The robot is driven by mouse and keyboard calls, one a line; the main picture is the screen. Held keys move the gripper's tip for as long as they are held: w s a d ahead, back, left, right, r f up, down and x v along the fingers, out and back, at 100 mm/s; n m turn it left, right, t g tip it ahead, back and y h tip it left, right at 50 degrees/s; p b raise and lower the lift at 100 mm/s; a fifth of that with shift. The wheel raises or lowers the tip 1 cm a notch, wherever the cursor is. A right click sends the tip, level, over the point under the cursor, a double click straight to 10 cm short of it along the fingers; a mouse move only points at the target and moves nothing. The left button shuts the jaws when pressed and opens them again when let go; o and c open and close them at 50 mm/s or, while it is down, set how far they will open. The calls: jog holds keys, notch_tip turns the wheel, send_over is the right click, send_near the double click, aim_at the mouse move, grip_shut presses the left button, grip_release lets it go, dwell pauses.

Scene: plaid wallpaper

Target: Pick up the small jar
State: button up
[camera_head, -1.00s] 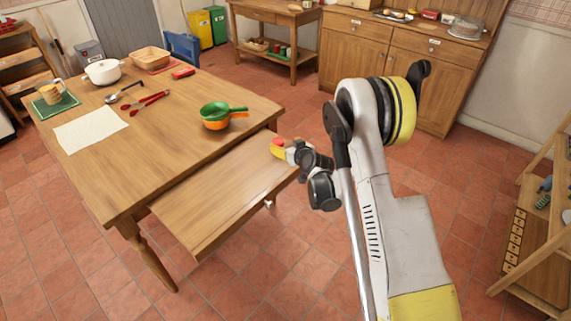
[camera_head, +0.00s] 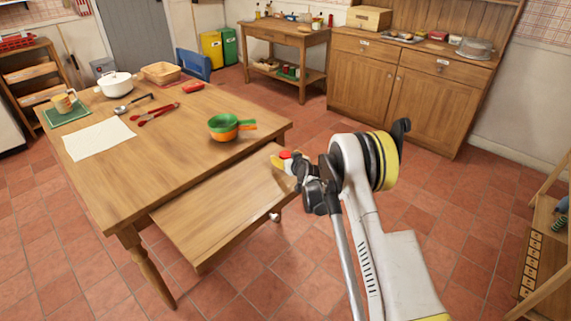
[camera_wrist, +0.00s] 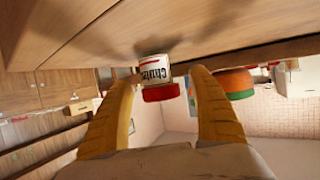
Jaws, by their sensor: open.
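The small jar (camera_wrist: 154,70) has a white label with dark lettering, partly reading "Chutn", and a red lid. In the wrist view it appears upside down, lid toward the camera, between the two yellow fingers. My gripper (camera_wrist: 163,80) is open around it, with a gap visible at the right finger; contact at the left finger is unclear. In the head view the jar (camera_head: 286,155) shows as a bit of red and white at the far right end of the pulled-out wooden drawer (camera_head: 215,205), partly hidden by my gripper (camera_head: 287,163).
The wooden table (camera_head: 165,165) stands behind the drawer.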

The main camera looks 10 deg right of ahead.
jog(key=c, duration=1.5)
jog(key=shift+o, duration=0.2)
jog(key=shift+r, duration=0.1)
